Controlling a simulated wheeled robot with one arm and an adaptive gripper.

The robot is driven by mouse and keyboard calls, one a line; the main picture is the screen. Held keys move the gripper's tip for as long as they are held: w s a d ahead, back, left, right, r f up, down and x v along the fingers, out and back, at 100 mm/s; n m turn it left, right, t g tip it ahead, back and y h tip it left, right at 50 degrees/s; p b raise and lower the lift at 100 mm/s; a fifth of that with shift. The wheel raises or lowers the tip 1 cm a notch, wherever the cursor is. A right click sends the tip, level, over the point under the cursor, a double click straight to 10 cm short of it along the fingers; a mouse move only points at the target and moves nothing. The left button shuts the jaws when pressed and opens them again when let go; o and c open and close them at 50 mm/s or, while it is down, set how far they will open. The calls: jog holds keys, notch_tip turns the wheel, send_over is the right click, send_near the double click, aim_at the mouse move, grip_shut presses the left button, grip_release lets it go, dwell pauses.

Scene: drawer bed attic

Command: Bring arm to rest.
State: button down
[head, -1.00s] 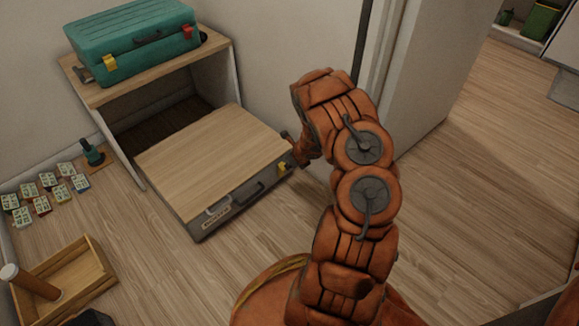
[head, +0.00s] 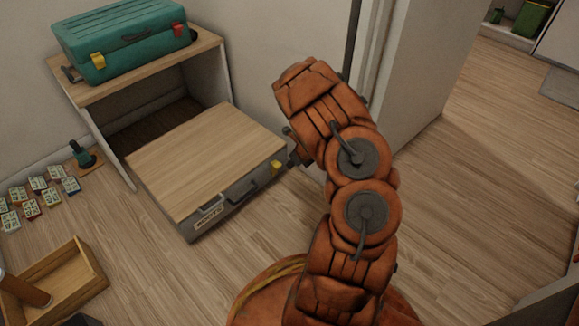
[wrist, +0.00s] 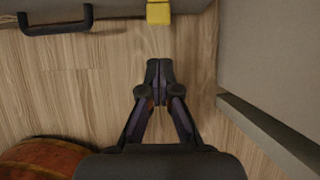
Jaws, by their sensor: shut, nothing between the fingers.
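My orange arm rises from my base in the head view, bent at its joints, to the right of the drawer (head: 205,165). The wooden-topped drawer is pulled out of a low cabinet, and its front has a dark handle and a yellow latch. In the head view my gripper is mostly hidden behind the arm. In the wrist view my gripper (wrist: 160,85) is shut and empty, its fingertips together above the wood floor. The drawer front, with the yellow latch (wrist: 158,12) and the dark handle (wrist: 55,22), lies just beyond the fingertips, apart from them.
A teal case (head: 125,38) sits on the cabinet top (head: 85,88). Several small tiles (head: 40,183) and a wooden tray (head: 85,262) lie on the floor at left. A pale wall end (head: 425,70) stands behind the arm. Open floor (head: 465,200) lies to the right.

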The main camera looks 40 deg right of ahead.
jog(key=w+p+v, duration=0.1)
jog(key=p+v, duration=0.1)
jog(key=v, duration=0.4)
jog(key=shift+r, duration=0.5)
jog(key=shift+w, duration=0.1)
